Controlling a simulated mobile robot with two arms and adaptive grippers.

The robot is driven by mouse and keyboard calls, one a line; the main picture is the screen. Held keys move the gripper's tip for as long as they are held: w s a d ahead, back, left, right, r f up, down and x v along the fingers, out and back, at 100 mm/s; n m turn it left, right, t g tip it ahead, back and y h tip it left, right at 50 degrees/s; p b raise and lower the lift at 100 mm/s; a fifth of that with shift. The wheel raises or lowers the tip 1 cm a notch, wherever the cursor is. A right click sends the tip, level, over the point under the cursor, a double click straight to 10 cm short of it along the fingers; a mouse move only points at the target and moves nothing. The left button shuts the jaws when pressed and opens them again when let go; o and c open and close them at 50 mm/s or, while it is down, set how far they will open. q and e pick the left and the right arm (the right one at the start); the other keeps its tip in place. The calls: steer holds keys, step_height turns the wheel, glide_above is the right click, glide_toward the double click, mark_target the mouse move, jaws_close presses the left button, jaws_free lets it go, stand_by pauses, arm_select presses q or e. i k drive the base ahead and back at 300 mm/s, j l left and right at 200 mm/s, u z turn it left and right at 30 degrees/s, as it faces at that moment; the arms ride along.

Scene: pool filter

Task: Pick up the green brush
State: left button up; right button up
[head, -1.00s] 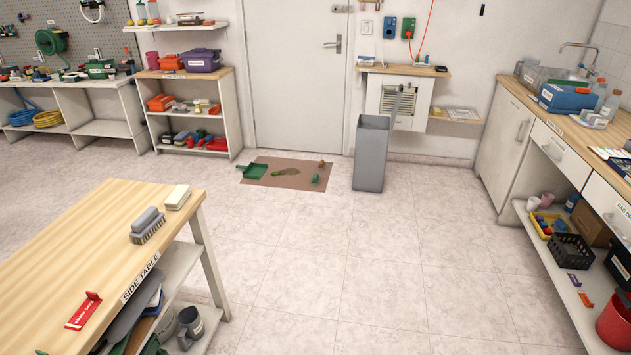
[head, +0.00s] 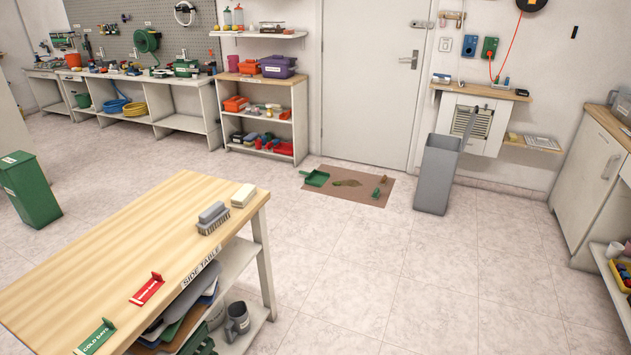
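A small green item (head: 376,193), possibly the green brush, is on the brown mat (head: 345,199) on the floor in front of the door. It is too small to tell its exact shape. A green dustpan (head: 316,178) lies at the left end of the same mat. A dark patch (head: 346,183) lies between them, and a small brown item (head: 383,179) is just behind the green one. Neither of my grippers is in view.
A side table (head: 150,235) at the front left holds a grey brush (head: 212,217), a pale block (head: 243,195) and red and green signs. A grey bin (head: 436,178) stands right of the mat. The tiled floor right of the table is clear.

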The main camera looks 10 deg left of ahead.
mark_target(376, 195)
steer(key=i+u, duration=0.1)
steer(key=i, duration=3.6)
